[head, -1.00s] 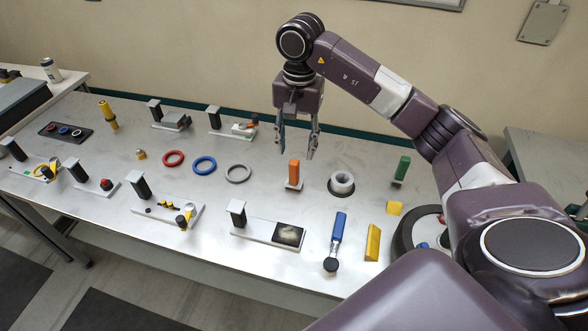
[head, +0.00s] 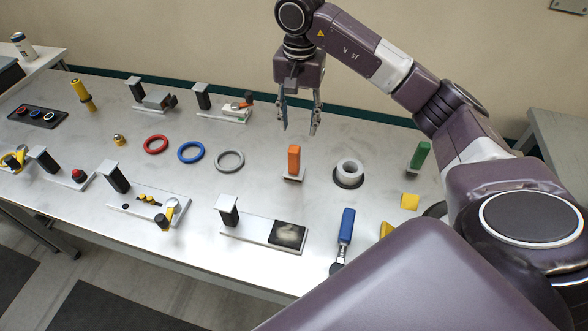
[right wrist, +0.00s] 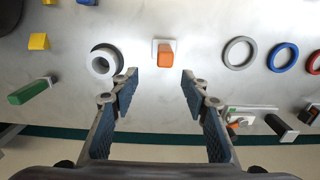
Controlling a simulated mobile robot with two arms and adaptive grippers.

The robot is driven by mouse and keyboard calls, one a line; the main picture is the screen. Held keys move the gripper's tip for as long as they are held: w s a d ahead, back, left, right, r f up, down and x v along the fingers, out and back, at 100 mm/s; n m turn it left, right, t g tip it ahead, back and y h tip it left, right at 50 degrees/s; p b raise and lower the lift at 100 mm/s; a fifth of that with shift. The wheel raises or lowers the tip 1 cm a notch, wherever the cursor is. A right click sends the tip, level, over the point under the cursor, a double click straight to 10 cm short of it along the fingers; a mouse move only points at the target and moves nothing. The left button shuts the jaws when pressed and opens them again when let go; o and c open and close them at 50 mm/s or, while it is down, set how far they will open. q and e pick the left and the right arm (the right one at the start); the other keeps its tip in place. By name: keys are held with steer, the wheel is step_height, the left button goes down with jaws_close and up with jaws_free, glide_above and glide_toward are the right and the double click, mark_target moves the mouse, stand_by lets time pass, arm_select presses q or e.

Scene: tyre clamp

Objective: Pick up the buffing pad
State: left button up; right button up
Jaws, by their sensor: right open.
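An orange upright block on a white square base (head: 294,158) stands near the middle of the table; it may be the buffing pad, but I cannot tell for sure. It also shows in the right wrist view (right wrist: 166,54), beyond the gap between my fingertips. My right gripper (head: 300,131) is open and empty, hanging above the table behind the block in the head view. Its spread fingers also show in the right wrist view (right wrist: 160,76), apart from the block. My left gripper is not in view.
A white roll on a dark base (head: 349,172) stands right of the orange block, and a green block (head: 420,155) further right. Grey (head: 230,161), blue (head: 191,152) and red (head: 155,145) rings lie left.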

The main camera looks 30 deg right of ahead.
mark_target(294, 148)
step_height(294, 148, down, 3)
steer(key=shift+w+d+r+b, duration=0.1)
steer(key=shift+r+b, duration=0.1)
steer(key=shift+b, duration=0.45)
steer(key=shift+f, duration=0.2)
steer(key=shift+f+p, duration=0.45)
steer(key=shift+f, duration=0.5)
steer(key=shift+a+f+p, duration=0.35)
steer(key=shift+f+p, duration=0.2)
steer(key=shift+f, duration=0.1)
steer(key=f, duration=0.1)
steer(key=f+p, duration=0.1)
steer(key=f, duration=0.1)
steer(key=shift+a+f+p, duration=0.1)
steer(key=shift+a+p, duration=0.2)
steer(key=shift+a, duration=0.05)
steer(key=shift+d+f, duration=0.1)
steer(key=shift+f, duration=0.4)
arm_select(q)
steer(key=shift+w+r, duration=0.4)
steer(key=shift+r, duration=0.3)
arm_select(e)
jaws_close()
